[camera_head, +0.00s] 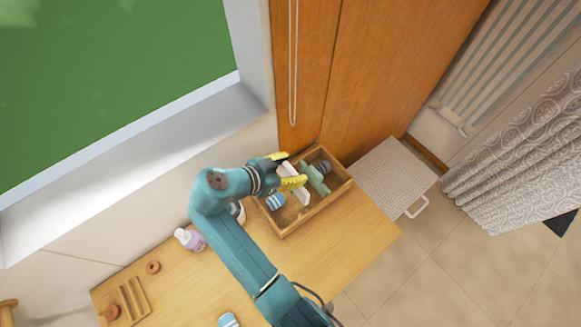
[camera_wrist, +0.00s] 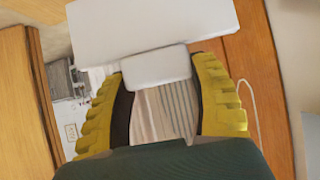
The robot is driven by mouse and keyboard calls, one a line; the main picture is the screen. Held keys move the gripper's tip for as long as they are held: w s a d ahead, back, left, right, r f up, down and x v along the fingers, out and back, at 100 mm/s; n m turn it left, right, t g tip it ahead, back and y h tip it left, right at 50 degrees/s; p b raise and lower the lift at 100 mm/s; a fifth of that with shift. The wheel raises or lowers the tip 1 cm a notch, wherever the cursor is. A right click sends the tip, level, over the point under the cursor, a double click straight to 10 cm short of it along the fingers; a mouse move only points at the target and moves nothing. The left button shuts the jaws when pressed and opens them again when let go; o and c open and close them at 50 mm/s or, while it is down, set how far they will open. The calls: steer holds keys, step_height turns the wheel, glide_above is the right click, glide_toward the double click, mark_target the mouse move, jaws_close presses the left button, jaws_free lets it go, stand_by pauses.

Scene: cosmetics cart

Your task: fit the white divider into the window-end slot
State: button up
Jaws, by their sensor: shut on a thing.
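The white divider (camera_head: 296,188) is a flat panel with a tab. In the wrist view the divider (camera_wrist: 150,27) spans the top of the picture, and its tab is between my yellow fingers. My gripper (camera_head: 286,170) is shut on this tab; it also shows in the wrist view (camera_wrist: 157,72). In the head view the divider is over the wooden tray (camera_head: 321,208), tilted across it. I cannot tell whether its lower edge touches the tray. My gripper and arm hide part of the tray's window end, and the slot there cannot be made out.
Another striped jar (camera_head: 276,201) is at the window end. A lilac bottle (camera_head: 190,239) and a small wooden rack (camera_head: 133,299) are on the tabletop (camera_head: 350,235), which is clear at front right.

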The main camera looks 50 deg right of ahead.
steer(key=shift+f, duration=0.1)
step_height(320, 180, down, 6)
steer(key=b, duration=0.5)
steer(key=shift+r+b, duration=0.25)
steer(key=shift+b, duration=0.05)
steer(key=shift+b, duration=0.65)
stand_by(1.2)
steer(key=shift+f+b, duration=0.4)
steer(key=shift+f+b, duration=2.95)
steer(key=shift+f, duration=0.3)
steer(key=o, duration=1.3)
steer(key=shift+c, duration=0.2)
